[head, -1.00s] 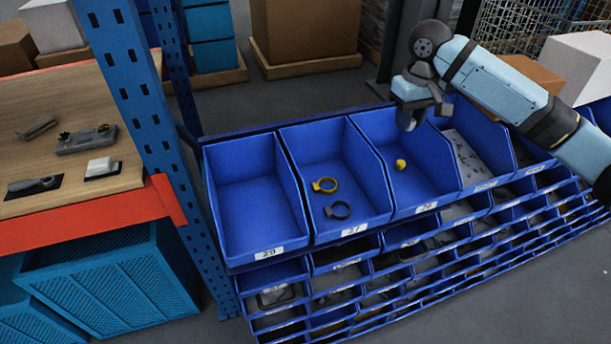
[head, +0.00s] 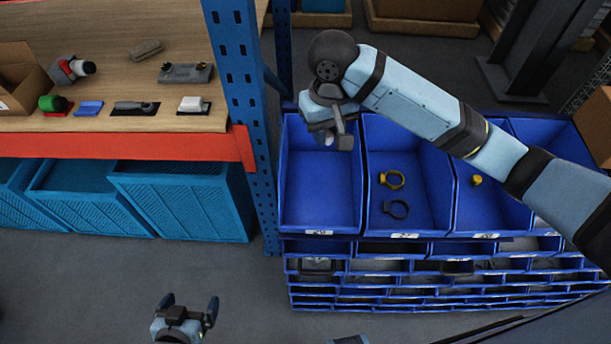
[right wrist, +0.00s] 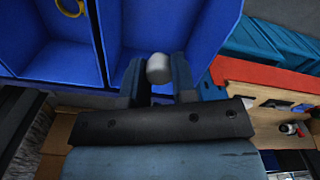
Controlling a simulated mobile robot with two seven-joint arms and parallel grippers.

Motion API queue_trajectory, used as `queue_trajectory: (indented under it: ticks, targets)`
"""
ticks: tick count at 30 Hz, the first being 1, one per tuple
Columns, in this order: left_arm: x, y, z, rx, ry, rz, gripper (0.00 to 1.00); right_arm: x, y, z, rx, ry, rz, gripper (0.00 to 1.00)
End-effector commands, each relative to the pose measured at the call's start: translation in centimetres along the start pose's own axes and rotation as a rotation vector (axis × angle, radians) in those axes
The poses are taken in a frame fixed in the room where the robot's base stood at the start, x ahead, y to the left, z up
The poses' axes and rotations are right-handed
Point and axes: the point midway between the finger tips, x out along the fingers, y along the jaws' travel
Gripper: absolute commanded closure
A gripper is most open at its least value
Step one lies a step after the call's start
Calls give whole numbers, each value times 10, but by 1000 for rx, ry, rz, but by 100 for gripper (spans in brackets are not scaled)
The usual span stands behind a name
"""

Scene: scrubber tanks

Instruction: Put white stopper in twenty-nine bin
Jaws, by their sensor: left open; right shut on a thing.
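The white stopper (right wrist: 158,68) is held between the fingers of my right gripper (right wrist: 157,82), which is shut on it. In the head view my right gripper (head: 332,138) is above the back part of the twenty-nine bin (head: 318,205), and a bit of the stopper (head: 327,138) shows at the fingers. This blue bin is the leftmost of the top row, has a white label in front, and its visible floor is empty. My left gripper (head: 187,305) is open and empty at the bottom of the head view, over the floor.
The adjacent bin (head: 410,220) holds a yellow ring (head: 392,180) and a dark ring (head: 396,209). The bin beyond holds a small yellow piece (head: 476,180). A blue rack post (head: 242,90) stands left of the bins, beside a wooden shelf (head: 190,122) with several parts.

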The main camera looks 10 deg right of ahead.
Motion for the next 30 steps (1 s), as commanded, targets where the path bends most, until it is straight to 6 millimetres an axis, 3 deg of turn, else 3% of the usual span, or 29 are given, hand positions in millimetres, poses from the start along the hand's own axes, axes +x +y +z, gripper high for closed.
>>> queue_trajectory:
  ticks: [5,15,21,30]
  targets:
    - [-2,0,-2,0,-2,0,1,12,-7,4,2,0,-2,97]
    - [-4,0,-5,1,-2,-1,1,100,-7,4,3,-2,-1,97]
    - [-5,-1,-7,1,0,-3,1,142,-7,4,1,1,-2,97]
    - [-6,-2,-9,2,1,-4,1,167,-7,4,1,2,-2,97]
